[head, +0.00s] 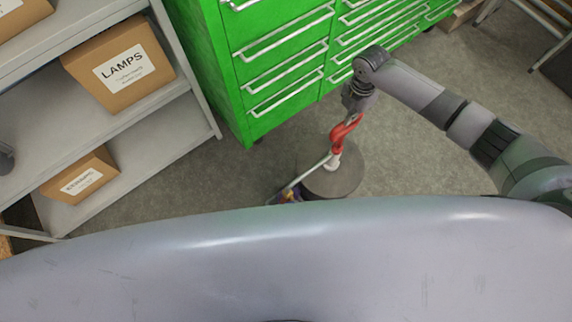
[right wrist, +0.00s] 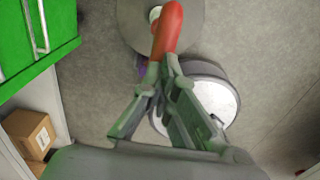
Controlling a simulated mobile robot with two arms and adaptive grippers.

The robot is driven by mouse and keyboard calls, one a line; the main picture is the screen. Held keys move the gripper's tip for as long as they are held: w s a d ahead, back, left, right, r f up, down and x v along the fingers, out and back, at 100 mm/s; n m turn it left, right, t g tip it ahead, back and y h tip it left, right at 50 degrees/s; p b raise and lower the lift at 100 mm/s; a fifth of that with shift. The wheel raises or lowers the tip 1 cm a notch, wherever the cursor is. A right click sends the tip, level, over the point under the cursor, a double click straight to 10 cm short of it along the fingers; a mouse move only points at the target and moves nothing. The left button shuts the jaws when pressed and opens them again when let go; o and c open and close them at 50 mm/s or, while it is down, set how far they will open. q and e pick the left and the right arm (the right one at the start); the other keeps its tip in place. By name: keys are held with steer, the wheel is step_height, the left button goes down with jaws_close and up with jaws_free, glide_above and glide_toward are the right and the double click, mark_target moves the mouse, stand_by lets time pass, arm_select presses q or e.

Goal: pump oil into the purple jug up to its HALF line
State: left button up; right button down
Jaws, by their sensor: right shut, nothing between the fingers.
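A grey drum (head: 340,184) stands on the floor with a pump on it. The pump has a red upper part (head: 345,130), a white neck (head: 334,163) and a pale spout (head: 308,174) reaching left. The purple jug (head: 291,196) is by the spout's end, mostly cut off by my body, with some yellow on it. Its HALF line and oil level cannot be seen. My right gripper (head: 352,108) is at the red part's upper end. The right wrist view shows the gripper's fingers (right wrist: 165,78) closed together at the red part (right wrist: 168,30). My left gripper is not seen.
A round pale-topped thing (right wrist: 205,100) stands near the drum. A green drawer cabinet (head: 290,60) is behind. Grey shelves (head: 140,130) at left hold cardboard boxes, one marked LAMPS (head: 120,65). Bare floor (head: 430,165) lies right of the drum.

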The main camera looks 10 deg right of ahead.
steer(key=shift+s+f+b, duration=0.1)
steer(key=shift+f+b, duration=0.9)
steer(key=shift+f, duration=0.8)
step_height(320, 180, up, 12)
steer(key=p, duration=1.1)
steer(key=shift+f, duration=0.1)
